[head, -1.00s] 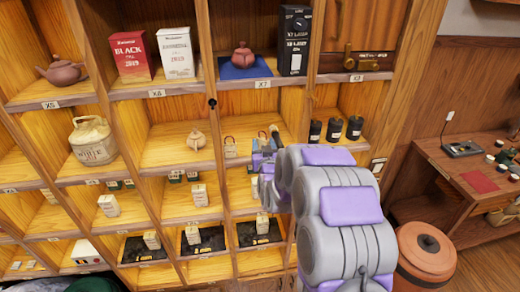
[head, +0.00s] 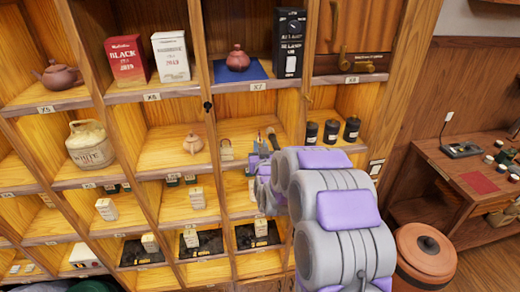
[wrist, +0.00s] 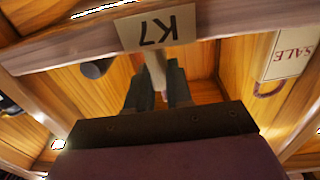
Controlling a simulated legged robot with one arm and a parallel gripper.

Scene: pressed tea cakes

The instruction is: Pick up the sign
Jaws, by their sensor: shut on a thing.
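A white sign reading SALE upside down (wrist: 290,52) is at the right of the wrist view, with a dark horseshoe-like curve by it. In the head view, a small pale piece with an arched top (head: 226,152) stands on the middle shelf, left of my gripper (head: 262,168); its writing is too small to read. In the wrist view, my gripper's dark fingers (wrist: 158,90) are shut on a pale, thin thing (wrist: 156,70) that rises between them. Whether that is a sign seen edge-on, I cannot tell. My arm hides part of the shelf behind the gripper.
A shelf label K7 (wrist: 157,28) is on a board close to the fingers. A small clay teapot (head: 192,143) stands in the compartment to the left. Several dark jars (head: 331,131) stand to the right. Uprights and shelf edges are close around the gripper.

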